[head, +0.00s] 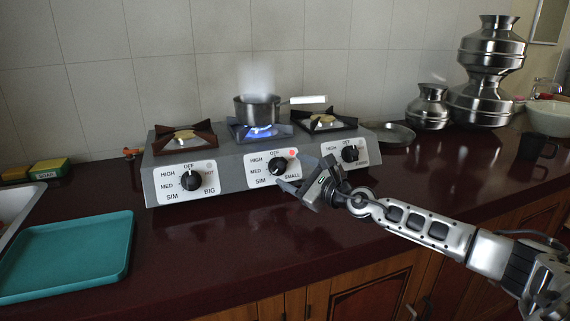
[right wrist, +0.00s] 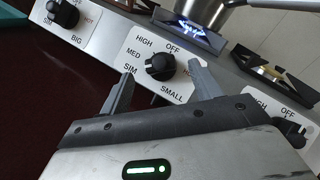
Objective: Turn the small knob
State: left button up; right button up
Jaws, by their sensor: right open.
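The small knob (head: 278,166) is a black dial on the middle white panel of the stove, marked SMALL at its lower right. It also shows in the right wrist view (right wrist: 160,67). My right gripper (head: 290,182) is open and empty, in front of the middle panel. In the right wrist view its fingertips (right wrist: 161,78) appear on either side of the knob; contact cannot be told. A red light shows beside the knob, and a blue flame burns on the middle burner. My left gripper is not in view.
A steaming pot (head: 257,109) with a white handle stands on the middle burner. The big knob (head: 190,180) is to the left and another knob (head: 349,153) to the right. A teal tray (head: 68,258) lies at the left. The counter before the stove is clear.

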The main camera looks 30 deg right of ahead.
aim_at(282, 166)
jog(key=shift+w+a, duration=0.2)
jog(key=shift+w, duration=0.75)
jog(key=shift+w+a, duration=0.15)
jog(key=shift+w, duration=0.75)
jog(key=c, duration=1)
